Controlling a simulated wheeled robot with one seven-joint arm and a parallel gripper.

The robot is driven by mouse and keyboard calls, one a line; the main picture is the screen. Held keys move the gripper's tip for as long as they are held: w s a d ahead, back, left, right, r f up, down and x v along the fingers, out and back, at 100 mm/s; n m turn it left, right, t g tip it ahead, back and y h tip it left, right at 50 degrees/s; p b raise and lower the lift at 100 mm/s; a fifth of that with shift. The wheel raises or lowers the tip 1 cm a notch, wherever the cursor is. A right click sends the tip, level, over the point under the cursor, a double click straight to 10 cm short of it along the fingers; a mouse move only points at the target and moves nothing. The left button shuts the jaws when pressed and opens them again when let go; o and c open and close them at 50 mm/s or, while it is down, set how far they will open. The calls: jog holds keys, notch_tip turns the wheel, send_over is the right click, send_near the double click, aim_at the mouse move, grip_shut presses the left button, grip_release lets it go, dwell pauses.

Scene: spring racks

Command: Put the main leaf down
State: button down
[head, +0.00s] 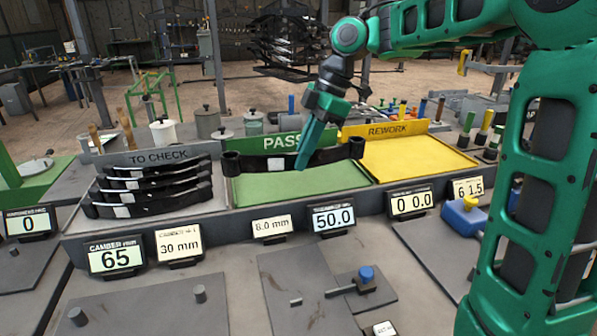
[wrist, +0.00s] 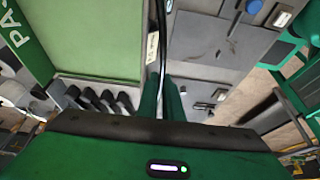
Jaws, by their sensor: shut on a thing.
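The main leaf (head: 325,156) is a long, dark, slightly bowed strip with a rolled eye at each end and a pale label near its middle. My gripper (head: 303,162) points down and is shut on the leaf near its middle. In the wrist view the leaf shows edge-on (wrist: 152,60) between the fingers (wrist: 161,98), beside the green tray floor (wrist: 95,35).
The TO CHECK tray (head: 88,208) at left holds several stacked dark leaves (head: 150,188). The yellow REWORK tray (head: 415,158) at right is empty. Number displays (head: 333,217) stand along the front ledge. The green PASS floor looks clear.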

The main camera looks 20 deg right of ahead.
send_over(299, 184)
jog(key=d, duration=0.1)
jog(key=f, duration=0.7)
jog(key=shift+w+d, duration=0.1)
jog(key=shift+d, duration=0.1)
jog(key=shift+f, duration=1.95)
jog(key=c, duration=2.3)
grip_release()
jog(key=shift+f, duration=0.15)
jog(key=o, duration=0.4)
jog(key=v, duration=1.2)
